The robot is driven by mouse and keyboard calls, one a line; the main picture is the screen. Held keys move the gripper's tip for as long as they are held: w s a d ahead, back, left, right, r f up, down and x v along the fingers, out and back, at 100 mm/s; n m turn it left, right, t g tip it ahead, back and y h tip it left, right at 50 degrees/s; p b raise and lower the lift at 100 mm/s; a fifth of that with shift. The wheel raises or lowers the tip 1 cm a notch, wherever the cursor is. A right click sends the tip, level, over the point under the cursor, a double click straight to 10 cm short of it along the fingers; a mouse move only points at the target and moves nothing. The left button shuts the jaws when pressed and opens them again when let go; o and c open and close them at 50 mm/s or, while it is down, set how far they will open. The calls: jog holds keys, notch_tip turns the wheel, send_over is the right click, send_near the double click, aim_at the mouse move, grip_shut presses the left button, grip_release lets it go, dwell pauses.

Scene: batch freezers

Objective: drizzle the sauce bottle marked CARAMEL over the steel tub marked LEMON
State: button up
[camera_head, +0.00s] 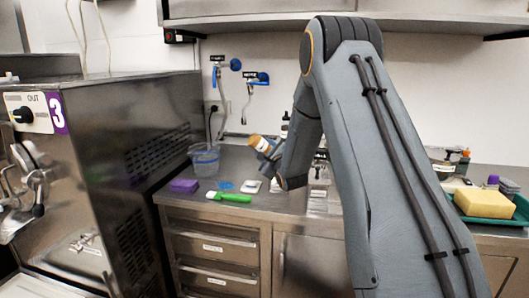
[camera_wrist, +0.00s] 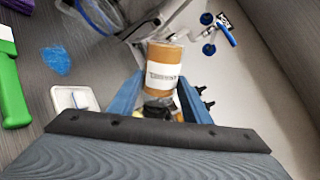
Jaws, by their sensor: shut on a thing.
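My gripper (camera_head: 270,153) is at the end of the raised arm, above the back counter. In the wrist view my gripper (camera_wrist: 160,77) has its two blue fingers shut on a brown-orange bottle (camera_wrist: 165,54) with a white label. The label print is too small to read for sure. The bottle (camera_head: 259,142) also shows in the head view, tilted, clear of the counter, partly hidden by the gripper. I cannot make out a steel tub marked LEMON in either view.
The steel counter (camera_head: 283,203) holds a clear bucket (camera_head: 204,163), a purple sponge (camera_head: 184,186), a green-handled brush (camera_head: 230,197) and a small white dish (camera_head: 251,187). A freezer marked 3 (camera_head: 125,150) stands at left. A green tray (camera_head: 480,207) with a yellow sponge is at right.

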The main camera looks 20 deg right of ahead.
jog(key=shift+w+d, duration=0.3)
jog(key=shift+w, duration=0.35)
jog(key=shift+w+d+b, duration=0.1)
jog(key=shift+w+b, duration=0.1)
jog(key=shift+b, duration=0.15)
jog(key=shift+w+d+b, duration=0.25)
jog(key=shift+w+d, duration=0.05)
jog(key=shift+w, duration=0.3)
jog(key=shift+w+d+b, duration=0.25)
jog(key=shift+w+b, duration=0.05)
jog(key=shift+w, duration=0.3)
jog(key=shift+w+d+b, duration=0.25)
jog(key=shift+w+d, duration=0.05)
jog(key=shift+w, duration=0.3)
jog(key=shift+w+d, duration=0.1)
jog(key=shift+w, duration=0.05)
jog(key=shift+w+d+b, duration=0.4)
jog(key=shift+w, duration=0.45)
jog(key=shift+w+d+b, duration=0.4)
jog(key=shift+w, duration=0.4)
jog(key=shift+w, duration=0.15)
jog(key=n+b, duration=0.1)
jog(key=n, duration=0.3)
